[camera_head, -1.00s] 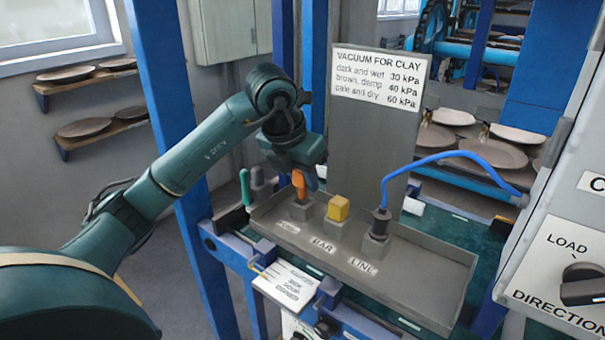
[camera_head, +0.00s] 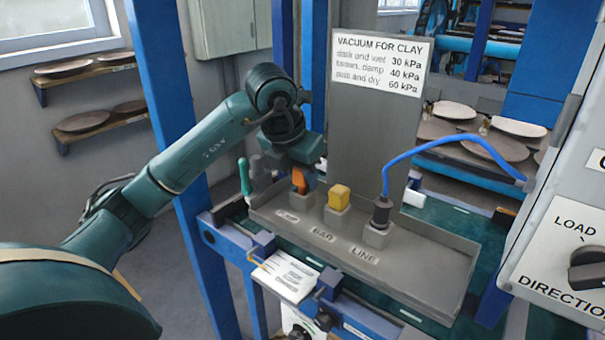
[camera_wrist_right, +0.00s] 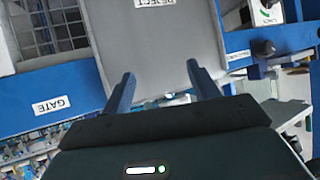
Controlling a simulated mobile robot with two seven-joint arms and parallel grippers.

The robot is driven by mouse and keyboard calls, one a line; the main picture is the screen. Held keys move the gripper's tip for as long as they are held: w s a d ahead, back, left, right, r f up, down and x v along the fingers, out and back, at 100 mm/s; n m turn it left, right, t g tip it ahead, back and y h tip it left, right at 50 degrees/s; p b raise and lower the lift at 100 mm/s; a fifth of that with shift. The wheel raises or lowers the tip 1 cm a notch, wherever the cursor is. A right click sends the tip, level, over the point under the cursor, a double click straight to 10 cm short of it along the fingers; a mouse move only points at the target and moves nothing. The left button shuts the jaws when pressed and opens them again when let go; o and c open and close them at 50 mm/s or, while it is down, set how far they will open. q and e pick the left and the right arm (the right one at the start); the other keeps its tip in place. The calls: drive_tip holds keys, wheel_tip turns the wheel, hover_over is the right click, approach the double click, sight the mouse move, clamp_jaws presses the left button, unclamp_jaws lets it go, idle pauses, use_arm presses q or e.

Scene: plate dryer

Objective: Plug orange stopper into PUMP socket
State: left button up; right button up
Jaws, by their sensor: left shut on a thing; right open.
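The orange stopper (camera_head: 299,180) stands at the leftmost grey socket (camera_head: 301,206) of the tray in the head view, upright or nearly so. My left gripper (camera_head: 304,166) is shut on its upper part from above. The stopper's lower end meets the socket's top; I cannot tell how deep it sits. The leftmost label (camera_head: 287,217) is too blurred to read. A yellow plug (camera_head: 339,196) sits in the BAR socket and a black plug (camera_head: 382,210) with a blue hose in the LINE socket. My right gripper (camera_wrist_right: 163,85) is open and empty in the right wrist view.
The grey tray (camera_head: 420,268) has free room at its right. A green-handled thing (camera_head: 244,176) stands just left of it. The blue hose (camera_head: 430,150) arches right. A VACUUM FOR CLAY sign (camera_head: 379,63) hangs behind. A grey REJECT surface (camera_wrist_right: 155,45) lies beyond my right gripper.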

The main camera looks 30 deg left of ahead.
use_arm(q)
drive_tip(key=shift+f, duration=0.3)
